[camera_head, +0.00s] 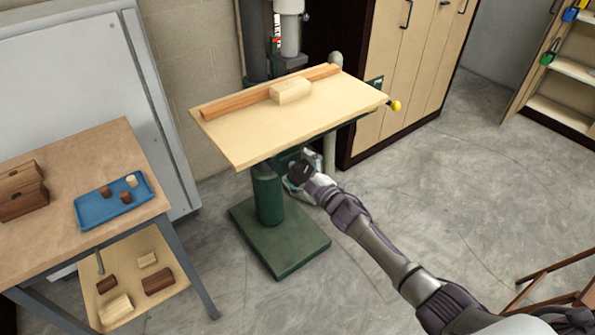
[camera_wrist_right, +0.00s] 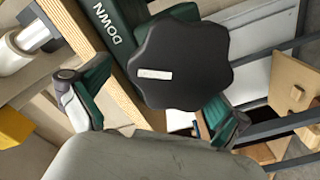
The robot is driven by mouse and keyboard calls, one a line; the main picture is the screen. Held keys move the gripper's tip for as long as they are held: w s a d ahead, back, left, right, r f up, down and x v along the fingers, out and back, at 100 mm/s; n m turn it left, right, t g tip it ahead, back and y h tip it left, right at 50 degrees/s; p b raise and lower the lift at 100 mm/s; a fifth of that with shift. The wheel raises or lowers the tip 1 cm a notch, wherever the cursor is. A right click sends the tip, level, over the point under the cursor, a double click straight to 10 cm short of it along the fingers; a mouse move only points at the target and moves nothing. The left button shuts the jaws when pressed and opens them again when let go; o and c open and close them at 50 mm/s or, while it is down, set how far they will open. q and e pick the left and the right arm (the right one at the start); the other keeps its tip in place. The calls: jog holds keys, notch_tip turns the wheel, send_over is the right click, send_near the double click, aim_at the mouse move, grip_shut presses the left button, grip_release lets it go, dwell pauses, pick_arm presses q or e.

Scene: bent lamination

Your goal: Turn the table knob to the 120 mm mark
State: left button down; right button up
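The black lobed table knob (camera_wrist_right: 182,62) with a small white mark fills the middle of the right wrist view. Beside it is a green plate (camera_wrist_right: 105,25) with the word DOWN. My right gripper (camera_wrist_right: 155,115) is open, with its fingers apart on either side of the knob's near edge; I cannot tell whether they touch it. In the head view the right gripper (camera_head: 300,180) is under the front of the drill press table (camera_head: 250,135), by the green column, and the knob is hardly distinguishable there. No 120 mm mark is legible. My left gripper is not in view.
A wooden fence (camera_head: 235,103) and a pale block (camera_head: 290,90) lie on the drill press table. A yellow ball (camera_head: 396,105) sticks out at its right corner. A workbench (camera_head: 95,140) with a blue tray (camera_head: 92,212) stands at left. The floor at right is mostly clear.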

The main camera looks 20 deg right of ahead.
jog(key=shift+d+f, duration=0.15)
jog(key=shift+d, duration=0.25)
jog(key=shift+d+f, duration=0.1)
jog(key=shift+f, duration=0.15)
jog(key=shift+s+r, duration=0.1)
jog(key=shift+s, duration=0.1)
jog(key=v, duration=1.2)
